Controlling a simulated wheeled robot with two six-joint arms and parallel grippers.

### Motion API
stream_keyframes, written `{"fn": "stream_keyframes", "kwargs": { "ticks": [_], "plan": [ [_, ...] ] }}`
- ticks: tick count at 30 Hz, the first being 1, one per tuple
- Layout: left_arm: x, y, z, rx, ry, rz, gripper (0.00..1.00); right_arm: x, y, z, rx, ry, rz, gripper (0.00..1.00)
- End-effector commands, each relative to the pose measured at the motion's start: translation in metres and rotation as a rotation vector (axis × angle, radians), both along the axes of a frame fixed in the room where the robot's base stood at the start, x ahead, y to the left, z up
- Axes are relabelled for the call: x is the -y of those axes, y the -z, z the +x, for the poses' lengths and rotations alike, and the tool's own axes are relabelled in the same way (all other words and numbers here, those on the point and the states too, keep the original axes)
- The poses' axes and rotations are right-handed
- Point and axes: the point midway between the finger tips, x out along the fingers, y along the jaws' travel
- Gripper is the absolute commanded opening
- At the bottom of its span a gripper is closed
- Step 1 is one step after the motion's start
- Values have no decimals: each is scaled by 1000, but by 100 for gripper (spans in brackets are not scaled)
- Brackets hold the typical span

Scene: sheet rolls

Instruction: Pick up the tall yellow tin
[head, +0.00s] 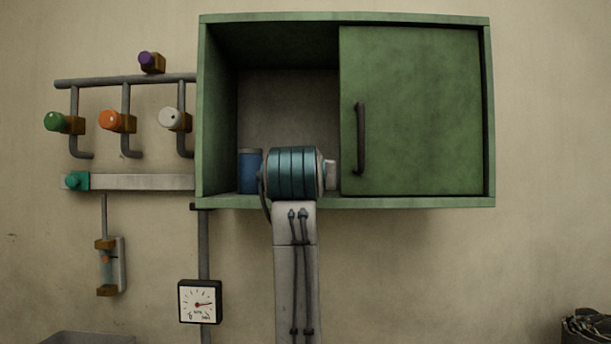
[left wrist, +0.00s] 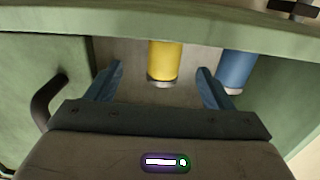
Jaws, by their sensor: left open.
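The yellow tin (left wrist: 164,60) shows in the left wrist view, inside the green cabinet. One end has a grey rim, and a green cabinet edge cuts off its other end. My left gripper (left wrist: 160,74) is open, with one finger on each side of the tin in the picture. The tin appears to lie beyond or level with the fingertips; I see no contact. In the head view my arm's teal wrist joint blocks the gripper and the yellow tin. My right gripper is not in view.
A blue tin (head: 250,170) stands left of my wrist in the head view, and in the left wrist view (left wrist: 236,68) near one finger. The green cabinet (head: 340,19) has a sliding door (head: 420,110) with a dark handle (head: 361,138) covering its right half. Pipes and valves are at left.

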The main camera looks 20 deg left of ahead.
Motion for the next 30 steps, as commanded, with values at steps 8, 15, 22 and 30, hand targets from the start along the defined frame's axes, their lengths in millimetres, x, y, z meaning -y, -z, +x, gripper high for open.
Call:
{"fn": "stream_keyframes", "kwargs": {
  "ticks": [8,15,22,30],
  "plan": [
    [-7,-4,28,-1,-1,2,75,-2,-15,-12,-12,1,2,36],
    [-13,-1,54,0,0,1,75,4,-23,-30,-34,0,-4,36],
    [-25,1,76,-1,-2,1,75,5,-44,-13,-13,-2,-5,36],
    [-33,6,102,1,-1,0,75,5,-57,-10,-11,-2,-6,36]
  ]
}}
